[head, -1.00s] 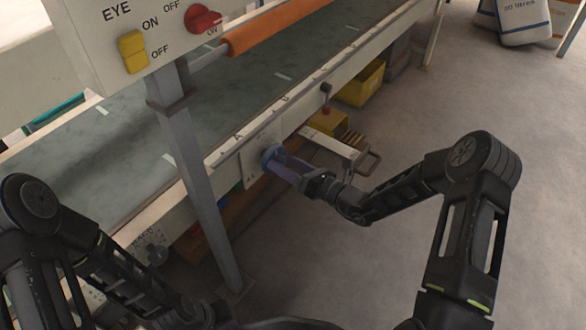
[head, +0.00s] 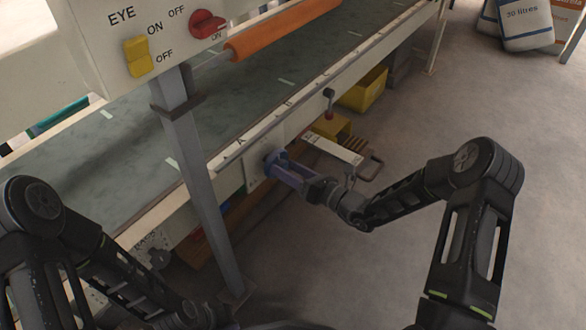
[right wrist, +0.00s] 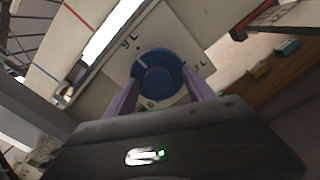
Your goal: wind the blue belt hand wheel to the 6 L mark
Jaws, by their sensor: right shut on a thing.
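The blue hand wheel (head: 271,163) sits on a pale plate on the side of the conveyor frame. It also shows in the right wrist view (right wrist: 158,76), with a pale mark at its upper left rim. My right gripper (head: 285,170) is shut on the wheel, with its two purple fingers on opposite sides of it. The dial plate (right wrist: 188,45) carries a "2 L" label right of the wheel and another litre label at upper left. A label below is partly hidden by my gripper. My left arm is at lower left; its fingers (head: 232,326) barely show at the bottom edge.
A grey post (head: 195,170) stands left of the wheel, below a panel with a yellow switch (head: 138,56) and a red knob (head: 207,24). A metal handle (head: 371,166) and a yellow bin (head: 365,88) lie beyond the wheel.

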